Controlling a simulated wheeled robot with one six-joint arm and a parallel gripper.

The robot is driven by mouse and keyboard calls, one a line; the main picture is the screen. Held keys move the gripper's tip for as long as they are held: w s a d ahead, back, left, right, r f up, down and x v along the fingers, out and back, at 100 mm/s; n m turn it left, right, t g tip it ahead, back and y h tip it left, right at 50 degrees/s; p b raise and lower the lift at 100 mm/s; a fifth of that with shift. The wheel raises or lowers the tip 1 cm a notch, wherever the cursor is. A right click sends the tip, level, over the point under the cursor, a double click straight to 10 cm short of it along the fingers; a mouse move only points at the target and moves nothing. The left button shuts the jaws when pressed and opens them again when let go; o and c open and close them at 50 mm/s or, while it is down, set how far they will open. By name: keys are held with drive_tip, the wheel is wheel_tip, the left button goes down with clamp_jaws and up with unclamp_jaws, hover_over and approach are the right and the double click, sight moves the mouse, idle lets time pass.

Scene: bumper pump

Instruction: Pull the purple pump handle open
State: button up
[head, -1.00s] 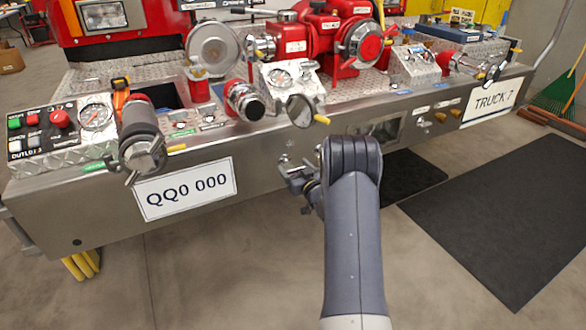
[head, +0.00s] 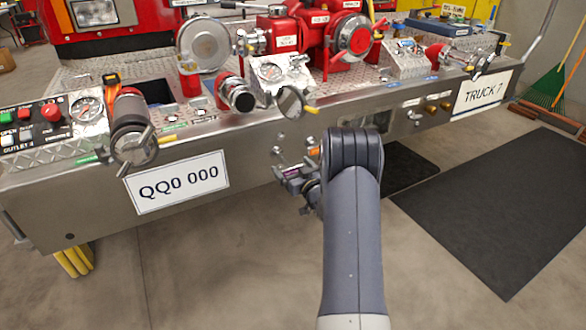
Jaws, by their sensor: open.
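My gripper (head: 292,184) is open at the front face of the steel bumper (head: 250,150), left of my grey arm. A small purple patch (head: 291,173) shows right at the gripper; it may be the purple handle or its label, but it is too small to tell. I cannot tell whether it lies between the fingers or touches them. Small metal fittings (head: 281,150) sit on the bumper just above the gripper. An orange knob (head: 314,151) shows beside my arm, which hides part of the panel behind it.
A capped outlet (head: 290,102) with a yellow lever juts out above the gripper. A large hose outlet (head: 133,140) juts out at the left. Brass knobs (head: 438,107) sit on the bumper to the right. The floor in front is clear, with dark mats (head: 500,205) at right.

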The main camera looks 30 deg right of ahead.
drive_tip(key=s+p, duration=0.1)
drive_tip(key=s, duration=1)
drive_tip(key=shift+d, duration=0.2)
drive_tip(key=shift+w, duration=0.1)
drive_tip(key=w, duration=0.5)
drive_tip(key=w+b, duration=0.1)
drive_tip(key=w, duration=0.4)
drive_tip(key=shift+w+a, duration=0.2)
drive_tip(key=shift+w, duration=0.2)
drive_tip(key=shift+w+r, duration=0.2)
drive_tip(key=shift+w, duration=0.2)
drive_tip(key=shift+w+f+p, duration=0.15)
drive_tip(key=shift+w+p, duration=0.15)
drive_tip(key=shift+w, duration=0.55)
